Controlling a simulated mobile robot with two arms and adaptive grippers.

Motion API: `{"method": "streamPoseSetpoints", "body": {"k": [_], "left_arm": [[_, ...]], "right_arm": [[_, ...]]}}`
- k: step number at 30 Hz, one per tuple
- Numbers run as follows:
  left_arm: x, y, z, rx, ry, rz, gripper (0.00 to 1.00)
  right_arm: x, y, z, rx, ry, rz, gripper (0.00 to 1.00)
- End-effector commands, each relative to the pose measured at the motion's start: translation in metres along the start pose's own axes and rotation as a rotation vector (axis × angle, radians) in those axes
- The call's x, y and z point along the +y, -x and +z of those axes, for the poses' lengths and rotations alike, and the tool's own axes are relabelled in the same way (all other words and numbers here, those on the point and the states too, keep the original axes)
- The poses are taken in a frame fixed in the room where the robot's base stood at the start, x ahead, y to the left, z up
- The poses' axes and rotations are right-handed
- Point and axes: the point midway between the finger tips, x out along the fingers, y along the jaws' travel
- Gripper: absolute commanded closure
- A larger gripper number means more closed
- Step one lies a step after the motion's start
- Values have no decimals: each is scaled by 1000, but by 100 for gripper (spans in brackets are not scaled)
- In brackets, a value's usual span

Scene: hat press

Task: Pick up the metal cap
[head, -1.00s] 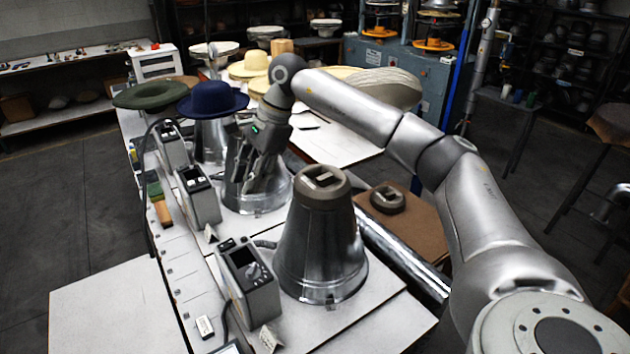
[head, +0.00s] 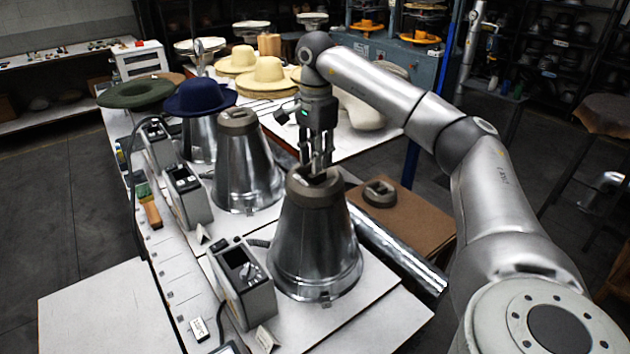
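A metal cap (head: 314,245), a shiny cone with a dull brown-grey top block (head: 313,191), stands upright on the white table in the middle of the head view. The block has a dark recess on top. My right gripper (head: 318,168) points straight down over this block, with its fingertips at or just in the recess. I cannot tell whether the fingers touch the block or grip anything. The tips are small and partly merge with the dark recess. My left gripper is out of view.
A similar metal cone (head: 241,170) stands behind left, and another carries a navy hat (head: 200,97). Grey control boxes (head: 243,282) line the left side. A loose brown-grey block (head: 379,192) lies on a brown board (head: 420,222) to the right. The white front-left surface (head: 110,310) is clear.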

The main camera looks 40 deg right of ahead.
Motion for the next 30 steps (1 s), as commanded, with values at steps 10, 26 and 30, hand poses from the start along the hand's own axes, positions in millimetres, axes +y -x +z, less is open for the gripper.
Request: {"method": "streamPoseSetpoints", "body": {"k": [10,26,30], "left_arm": [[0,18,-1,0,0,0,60],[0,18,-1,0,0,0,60],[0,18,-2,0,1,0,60]], "right_arm": [[-2,-41,1,0,-1,0,73],[-2,-42,1,-1,0,0,100],[-2,-42,1,-1,0,0,100]]}}
